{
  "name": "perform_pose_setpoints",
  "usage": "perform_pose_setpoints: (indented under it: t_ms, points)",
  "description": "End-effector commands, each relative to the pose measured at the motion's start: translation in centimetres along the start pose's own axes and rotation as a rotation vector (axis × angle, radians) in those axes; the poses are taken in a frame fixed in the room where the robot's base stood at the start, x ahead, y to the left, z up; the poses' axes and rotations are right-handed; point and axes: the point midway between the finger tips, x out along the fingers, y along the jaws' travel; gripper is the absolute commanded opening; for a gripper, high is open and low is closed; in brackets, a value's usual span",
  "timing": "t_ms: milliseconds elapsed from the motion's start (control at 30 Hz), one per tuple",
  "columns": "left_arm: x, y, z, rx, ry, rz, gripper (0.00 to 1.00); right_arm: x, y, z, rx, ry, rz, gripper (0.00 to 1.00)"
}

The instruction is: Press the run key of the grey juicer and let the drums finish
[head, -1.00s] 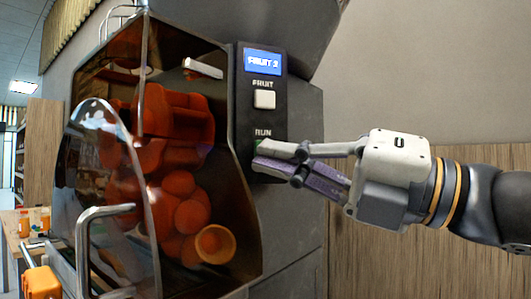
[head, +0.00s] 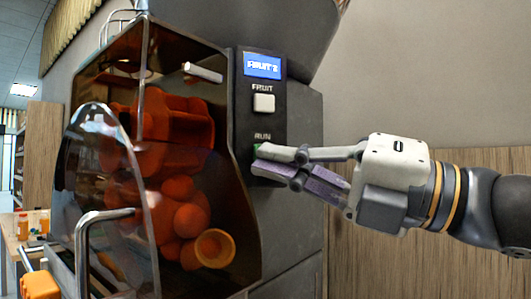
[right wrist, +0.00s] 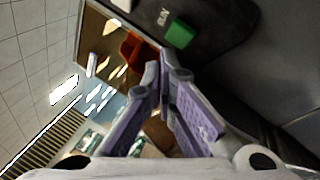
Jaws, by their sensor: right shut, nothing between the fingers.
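The grey juicer (head: 303,170) stands at centre with a dark control panel on its front. Its blue display (head: 262,65) reads FRUIT 2. Below it are a white FRUIT key (head: 264,103) and the green RUN key (head: 257,147), which is mostly hidden behind my fingers in the head view. The green RUN key (right wrist: 180,34) shows clear in the right wrist view. My right gripper (head: 257,161) is shut and empty, its fingertips close by the key; I cannot tell whether they touch the panel. Red-orange drums (head: 172,125) sit behind the tinted cover. My left gripper is not in view.
Several oranges and a cut half (head: 214,249) lie below the drums. A curved metal handle (head: 85,235) and clear guard are at the front left. Small bottles stand on a table (head: 14,240) at far left. Right of the juicer is wood-panelled wall.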

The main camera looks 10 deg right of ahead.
Motion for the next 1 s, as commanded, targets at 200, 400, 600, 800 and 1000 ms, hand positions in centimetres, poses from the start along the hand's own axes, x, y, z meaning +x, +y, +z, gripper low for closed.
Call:
perform_pose_setpoints:
  t_ms: [200, 400, 600, 800, 1000]
  points:
    - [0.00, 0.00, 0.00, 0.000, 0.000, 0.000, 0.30, -0.01, 0.00, 0.01, 0.000, 0.000, 0.000, 0.00]
    - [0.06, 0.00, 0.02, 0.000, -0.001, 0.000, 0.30, 0.15, -0.15, 0.10, 0.000, 0.000, -0.001, 0.00]
    - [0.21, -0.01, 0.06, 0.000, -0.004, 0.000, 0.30, 0.60, -0.49, 0.44, 0.001, 0.000, -0.001, 0.00]
    - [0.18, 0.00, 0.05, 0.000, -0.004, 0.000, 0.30, 0.59, -0.43, 0.44, 0.000, 0.000, 0.000, 0.00]
    - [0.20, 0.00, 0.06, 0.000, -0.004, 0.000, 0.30, 0.67, -0.50, 0.48, 0.001, 0.000, 0.000, 0.00]
